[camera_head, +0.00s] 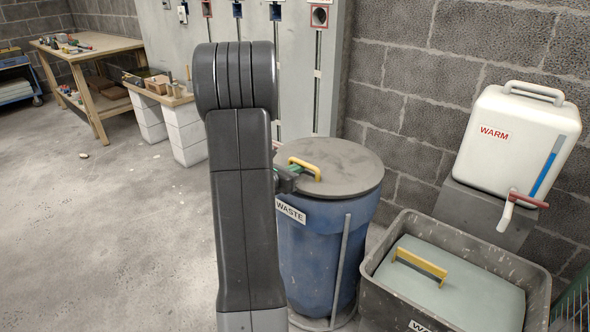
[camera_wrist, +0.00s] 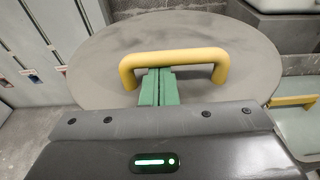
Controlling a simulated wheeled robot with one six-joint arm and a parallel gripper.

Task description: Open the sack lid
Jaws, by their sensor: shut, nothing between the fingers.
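The sack lid (camera_head: 345,170) is a round grey disc lying flat on top of the blue sack marked WASTE (camera_head: 318,245). It also fills much of the wrist view (camera_wrist: 105,50). A yellow arched handle (camera_head: 306,167) stands on the lid; it crosses the wrist view (camera_wrist: 190,57). My gripper (camera_head: 292,178) is at the handle, partly hidden by my arm in the head view. In the wrist view its green fingers (camera_wrist: 158,74) are shut together and empty, with tips at the handle's bar. I cannot tell whether they touch it or reach under it.
A grey tub (camera_head: 400,300) with a pale lid and its own yellow handle (camera_head: 420,263) stands right of the sack. Above it is a white WARM container (camera_head: 515,125) with a tap. Grey panels and a block wall stand behind. The floor at left is mostly clear.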

